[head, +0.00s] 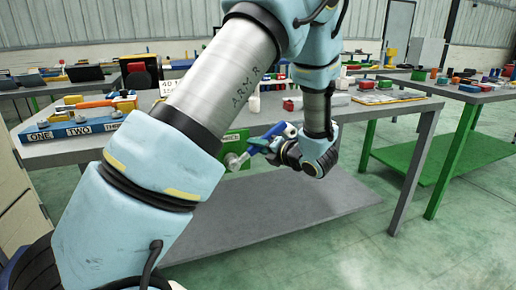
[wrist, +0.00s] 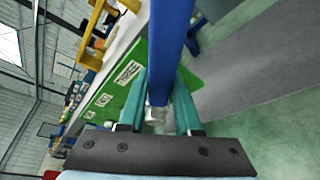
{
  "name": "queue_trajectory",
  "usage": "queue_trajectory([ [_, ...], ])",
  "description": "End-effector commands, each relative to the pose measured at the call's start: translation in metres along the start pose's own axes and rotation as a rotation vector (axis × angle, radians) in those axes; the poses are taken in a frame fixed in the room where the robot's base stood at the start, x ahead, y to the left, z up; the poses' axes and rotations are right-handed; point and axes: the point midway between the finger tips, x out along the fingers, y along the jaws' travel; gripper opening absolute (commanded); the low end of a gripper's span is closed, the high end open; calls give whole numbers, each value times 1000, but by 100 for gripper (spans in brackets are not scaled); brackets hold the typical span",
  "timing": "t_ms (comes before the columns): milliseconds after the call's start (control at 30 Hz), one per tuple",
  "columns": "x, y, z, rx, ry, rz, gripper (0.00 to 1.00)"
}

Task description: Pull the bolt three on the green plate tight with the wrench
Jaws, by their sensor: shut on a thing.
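The green plate (head: 229,148) stands upright at the table's front edge, right of my forearm. Its THREE label also shows on the plate in the wrist view (wrist: 113,93). My gripper (head: 268,146) is shut on the blue wrench (head: 283,130), just in front of the plate. In the wrist view the wrench's blue bar (wrist: 171,45) runs up from between the teal fingers of my gripper (wrist: 160,100). A silver round part (head: 236,161) shows at the plate beside the wrench. I cannot tell whether it is bolt three or the wrench head, nor whether the wrench is seated on the bolt.
Small items stand behind my arm. A lower grey shelf (head: 300,205) is empty. A second green-legged table (head: 455,92) stands at right.

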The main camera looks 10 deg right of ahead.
Motion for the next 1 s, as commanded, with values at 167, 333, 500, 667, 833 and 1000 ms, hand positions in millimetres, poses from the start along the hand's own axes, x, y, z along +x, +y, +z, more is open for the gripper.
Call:
queue_trajectory([
  [167,3,1,1,-2,-1,2,0],
  [333,5,1,2,-2,-1,2,0],
  [500,7,1,3,-2,-1,2,0],
  [667,7,1,4,-2,-1,2,0],
  [833,7,1,4,-2,-1,2,0],
  [1000,7,1,4,-2,-1,2,24],
])
